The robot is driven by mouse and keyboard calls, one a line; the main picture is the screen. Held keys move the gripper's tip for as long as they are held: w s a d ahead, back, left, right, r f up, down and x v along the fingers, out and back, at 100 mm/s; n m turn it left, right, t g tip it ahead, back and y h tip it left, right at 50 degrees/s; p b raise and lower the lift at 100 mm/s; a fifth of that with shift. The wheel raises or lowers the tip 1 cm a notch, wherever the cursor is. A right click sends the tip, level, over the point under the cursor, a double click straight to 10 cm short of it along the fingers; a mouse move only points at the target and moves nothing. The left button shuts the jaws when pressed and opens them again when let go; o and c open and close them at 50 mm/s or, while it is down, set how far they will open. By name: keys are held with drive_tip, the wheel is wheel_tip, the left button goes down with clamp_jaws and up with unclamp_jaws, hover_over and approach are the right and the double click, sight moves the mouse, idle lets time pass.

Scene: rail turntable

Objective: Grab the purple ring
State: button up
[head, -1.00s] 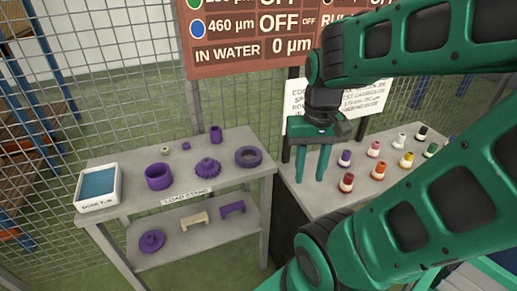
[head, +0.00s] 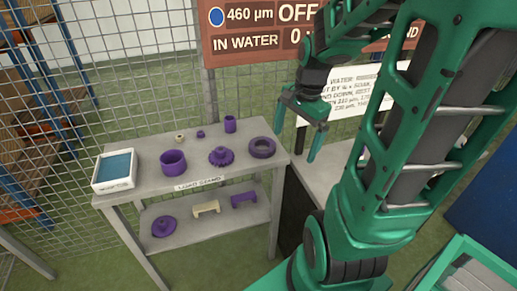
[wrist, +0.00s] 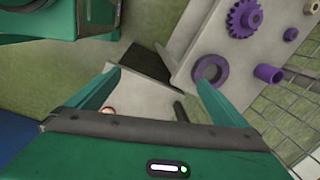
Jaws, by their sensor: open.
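The purple ring (head: 262,154) lies flat at the right end of the load stand's top shelf (head: 225,170). It also shows in the wrist view (wrist: 222,70), just beyond the tip of the right-hand finger. My gripper (head: 296,146) is open and empty, pointing down. In the head view it hangs to the right of the ring, over the gap between the load stand and the grey table. The wrist view shows nothing held between the fingers (wrist: 158,78). The ring is apart from the fingers in the head view.
A purple gear (head: 222,156), a wide purple cup (head: 173,162), a purple tube (head: 230,124) and a white soak tub (head: 114,171) share the top shelf. More parts lie on the lower shelf (head: 205,223). Wire mesh fence (head: 130,60) stands behind.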

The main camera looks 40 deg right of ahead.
sight(264, 142)
drive_tip(key=w+f+m, duration=0.1)
drive_tip(key=w+m, duration=0.2)
drive_tip(key=w, duration=0.1)
drive_tip(key=w+d+f+m+t+y, duration=0.1)
drive_tip(key=w+f+m, duration=0.1)
drive_tip(key=w+m, duration=0.1)
drive_tip(key=w+f+m+t+y, duration=0.1)
drive_tip(key=w+m, duration=0.3)
drive_tip(key=shift+w+d+f+m, duration=0.15)
drive_tip(key=shift+w+d+m, duration=0.15)
drive_tip(key=shift+d, duration=0.1)
drive_tip(key=shift+w+f+m, duration=0.15)
drive_tip(key=shift+w+m, duration=0.35)
drive_tip(key=shift+w+x, duration=0.15)
drive_tip(key=shift+x, duration=1.75)
drive_tip(key=shift+w+x, duration=0.15)
drive_tip(key=shift+x, duration=1.7)
drive_tip(key=shift+d, duration=0.1)
drive_tip(key=c, duration=1.4)
